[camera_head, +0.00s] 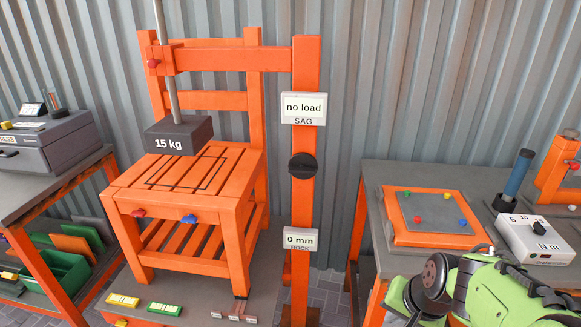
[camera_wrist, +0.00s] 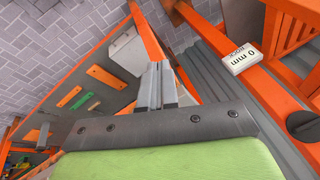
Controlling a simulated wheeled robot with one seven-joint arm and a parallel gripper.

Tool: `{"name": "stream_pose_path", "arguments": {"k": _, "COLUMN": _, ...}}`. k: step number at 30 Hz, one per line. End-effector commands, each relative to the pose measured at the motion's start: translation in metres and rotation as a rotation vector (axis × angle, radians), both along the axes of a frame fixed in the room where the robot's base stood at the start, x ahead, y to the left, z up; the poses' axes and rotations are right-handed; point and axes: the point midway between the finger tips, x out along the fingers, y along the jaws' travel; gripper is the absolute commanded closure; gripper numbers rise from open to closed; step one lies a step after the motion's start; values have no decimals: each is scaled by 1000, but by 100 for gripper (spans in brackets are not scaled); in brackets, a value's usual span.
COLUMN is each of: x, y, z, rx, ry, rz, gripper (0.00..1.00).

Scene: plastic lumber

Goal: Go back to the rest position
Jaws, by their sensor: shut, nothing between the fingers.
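My gripper (camera_wrist: 158,85) shows in the wrist view with its two grey fingers together and nothing between them. It is clear of the things around it. In the head view my green arm (camera_head: 500,290) is at the lower right, in front of the right bench, and the fingers do not show there.
An orange post (camera_head: 304,190) carries a "no load" sign (camera_head: 304,107), a black knob (camera_head: 303,165) and a "0 mm" sign (camera_head: 300,240). The right bench (camera_head: 400,172) holds an orange-framed board (camera_head: 432,218) and an N·m meter (camera_head: 535,238). A grey case (camera_head: 50,145) stands at far left.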

Motion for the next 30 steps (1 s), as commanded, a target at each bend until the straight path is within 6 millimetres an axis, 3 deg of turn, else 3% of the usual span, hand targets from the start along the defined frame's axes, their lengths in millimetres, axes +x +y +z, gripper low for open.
{"name": "stream_pose_path", "arguments": {"k": 1, "x": -13, "y": 19, "z": 21, "rx": -59, "ry": -25, "rz": 93, "gripper": 100}}
{"name": "stream_pose_path", "arguments": {"k": 6, "x": -59, "y": 55, "z": 60, "rx": -191, "ry": -71, "rz": 315, "gripper": 100}}
{"name": "stream_pose_path", "arguments": {"k": 15, "x": -129, "y": 80, "z": 86, "rx": -313, "ry": -160, "rz": 565, "gripper": 100}}
{"name": "stream_pose_path", "arguments": {"k": 27, "x": -127, "y": 79, "z": 190, "rx": -310, "ry": -150, "rz": 556, "gripper": 100}}
{"name": "stream_pose_path", "arguments": {"k": 30, "x": -127, "y": 79, "z": 207, "rx": -310, "ry": -150, "rz": 556, "gripper": 100}}
